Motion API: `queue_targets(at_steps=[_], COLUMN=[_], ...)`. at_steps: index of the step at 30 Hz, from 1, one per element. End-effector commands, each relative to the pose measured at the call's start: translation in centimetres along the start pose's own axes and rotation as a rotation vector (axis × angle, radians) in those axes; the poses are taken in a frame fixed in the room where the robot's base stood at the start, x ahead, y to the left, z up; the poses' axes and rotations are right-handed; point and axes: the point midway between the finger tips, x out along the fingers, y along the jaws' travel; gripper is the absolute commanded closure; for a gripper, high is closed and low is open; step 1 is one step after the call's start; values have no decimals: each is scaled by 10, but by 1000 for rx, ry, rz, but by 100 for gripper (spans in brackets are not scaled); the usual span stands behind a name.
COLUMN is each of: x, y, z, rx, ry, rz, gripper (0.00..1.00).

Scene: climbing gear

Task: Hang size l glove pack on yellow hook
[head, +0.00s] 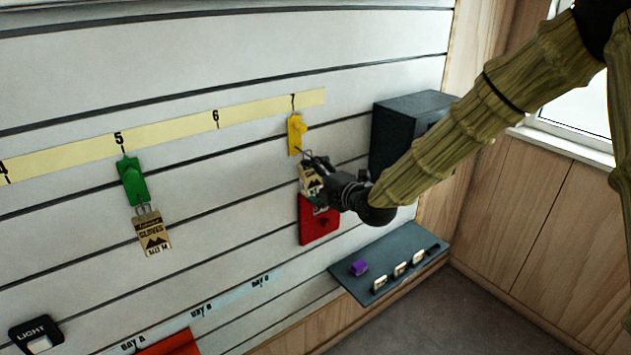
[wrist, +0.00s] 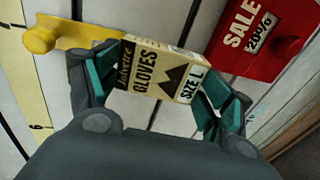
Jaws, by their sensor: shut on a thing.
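The size L glove pack (wrist: 160,70), a tan card printed "GLOVES" and "SIZE L", is between the fingers of my gripper (wrist: 160,85), which is shut on it. In the head view the pack (head: 311,183) is partly hidden by my gripper (head: 325,185), just below the yellow hook. The yellow hook (head: 296,135) is on the slatted wall under the number 7, with its knob pointing outward. Whether the pack's hanger touches the hook is unclear.
A red "SALE 20%" sign (wrist: 262,35) is on the wall close to the pack. A green hook (head: 131,181) holds a size M glove pack (head: 154,233). A dark box (head: 405,125) juts out at right. A grey shelf (head: 350,282) with small items is below.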

Motion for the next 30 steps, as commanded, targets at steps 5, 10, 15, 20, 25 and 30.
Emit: queue_targets(at_steps=[5,10,15,20,25,30], x=[0,0,0,0,-2,-19], y=[0,0,0,0,0,0], z=[0,0,0,0,0,0], rx=[0,0,0,0,0,-1], ry=[0,0,0,0,0,-1], rz=[0,0,0,0,-1,-1], gripper=[46,11,0,0,0,0])
